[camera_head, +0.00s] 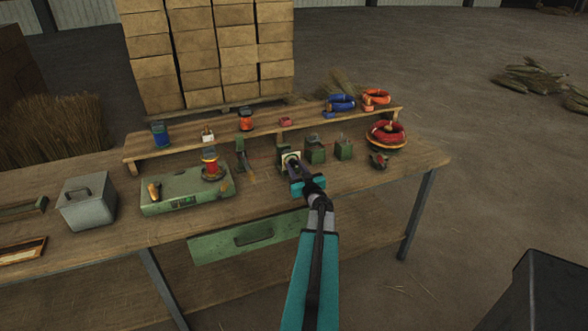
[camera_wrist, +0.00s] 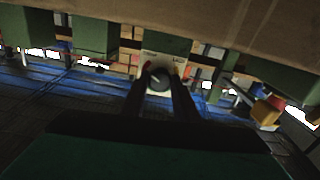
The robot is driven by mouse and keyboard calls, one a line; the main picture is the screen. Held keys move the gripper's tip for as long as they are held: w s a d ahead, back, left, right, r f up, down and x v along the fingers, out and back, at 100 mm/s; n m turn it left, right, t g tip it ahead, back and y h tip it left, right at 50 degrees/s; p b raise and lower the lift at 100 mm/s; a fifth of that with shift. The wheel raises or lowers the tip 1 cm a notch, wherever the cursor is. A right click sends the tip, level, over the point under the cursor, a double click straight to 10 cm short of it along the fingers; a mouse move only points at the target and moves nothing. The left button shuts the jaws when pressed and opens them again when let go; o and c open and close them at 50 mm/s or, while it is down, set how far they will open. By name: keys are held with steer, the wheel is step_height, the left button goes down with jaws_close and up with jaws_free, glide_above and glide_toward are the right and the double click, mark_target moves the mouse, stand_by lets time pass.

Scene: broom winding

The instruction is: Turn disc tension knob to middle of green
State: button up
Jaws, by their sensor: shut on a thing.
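The disc tension knob (camera_wrist: 159,80) is a dark round knob in front of a pale dial plate (camera_wrist: 151,65), seen in the wrist view. My gripper (camera_wrist: 160,78) has its two dark fingers on either side of the knob and is shut on it. Red and yellow marks show on the plate near the fingertips; the green part cannot be made out. In the head view the pale dial plate (camera_head: 291,158) stands on the bench among green blocks, and my gripper (camera_head: 294,166) reaches it from the front, hiding most of the knob.
Green blocks (camera_head: 315,150) stand close to the right of the dial. A green machine box (camera_head: 187,193) with a red spool (camera_head: 211,169) is to the left. A raised shelf (camera_head: 270,134) runs behind. A red coil (camera_head: 386,134) sits at the right.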

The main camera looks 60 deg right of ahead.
steer(key=shift+w+r+n+b, duration=0.1)
steer(key=shift+w+n+b, duration=0.2)
steer(key=shift+n, duration=0.2)
steer(key=n+b, duration=0.3)
steer(key=n, duration=0.2)
steer(key=n+b, duration=0.4)
steer(key=n, duration=0.2)
steer(key=shift+n, duration=0.3)
steer(key=n+b, duration=0.4)
steer(key=n, duration=0.2)
steer(key=shift+d, duration=0.1)
steer(key=n+b, duration=0.3)
steer(key=n, duration=0.2)
steer(key=shift+b, duration=0.3)
steer(key=shift+r, duration=0.1)
steer(key=o, duration=1)
steer(key=shift+o, duration=0.3)
